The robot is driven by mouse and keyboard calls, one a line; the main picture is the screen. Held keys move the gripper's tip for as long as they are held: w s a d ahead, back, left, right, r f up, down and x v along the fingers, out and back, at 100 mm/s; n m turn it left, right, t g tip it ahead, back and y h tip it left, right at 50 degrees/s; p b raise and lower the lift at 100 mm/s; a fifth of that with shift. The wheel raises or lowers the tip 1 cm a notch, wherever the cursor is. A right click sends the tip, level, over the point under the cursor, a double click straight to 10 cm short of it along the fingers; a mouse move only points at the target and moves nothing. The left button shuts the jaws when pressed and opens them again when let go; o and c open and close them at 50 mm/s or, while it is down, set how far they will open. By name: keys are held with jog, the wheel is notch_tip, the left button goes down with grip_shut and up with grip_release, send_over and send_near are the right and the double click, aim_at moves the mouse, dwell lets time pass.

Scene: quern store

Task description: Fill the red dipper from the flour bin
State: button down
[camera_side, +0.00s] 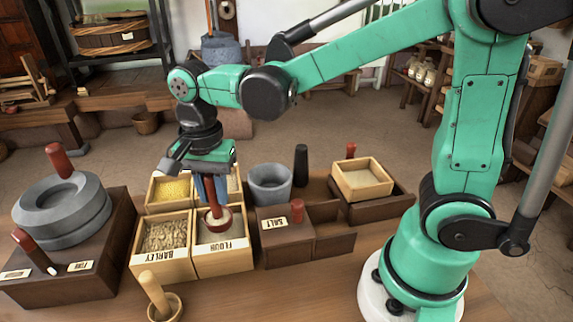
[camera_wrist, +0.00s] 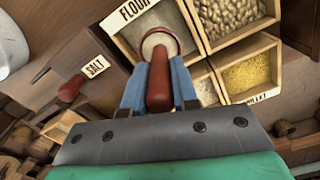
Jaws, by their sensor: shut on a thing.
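The red dipper (camera_side: 217,220) has a long handle and a round cup with a red rim. My gripper (camera_side: 210,192) is shut on its handle, with the blue fingers on either side. The cup is over the flour bin (camera_side: 225,263), low within its opening, beside pale flour. In the wrist view, the dipper (camera_wrist: 159,80) points away from my gripper (camera_wrist: 157,88), and its cup lies inside the outline of the flour bin (camera_wrist: 123,45). Pale stuff shows inside the cup rim; I cannot tell how full it is or whether it touches the flour.
The barley bin (camera_side: 160,276) adjoins on the left, with a yellow-grain bin (camera_side: 155,208) behind it. A salt box (camera_side: 285,240) and grey stone bowl (camera_side: 270,186) stand at right. A stone quern (camera_side: 62,225) is far left. A small mortar (camera_side: 165,307) stands in front.

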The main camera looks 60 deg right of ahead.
aim_at(210, 175)
jog(key=shift+r, duration=1.9)
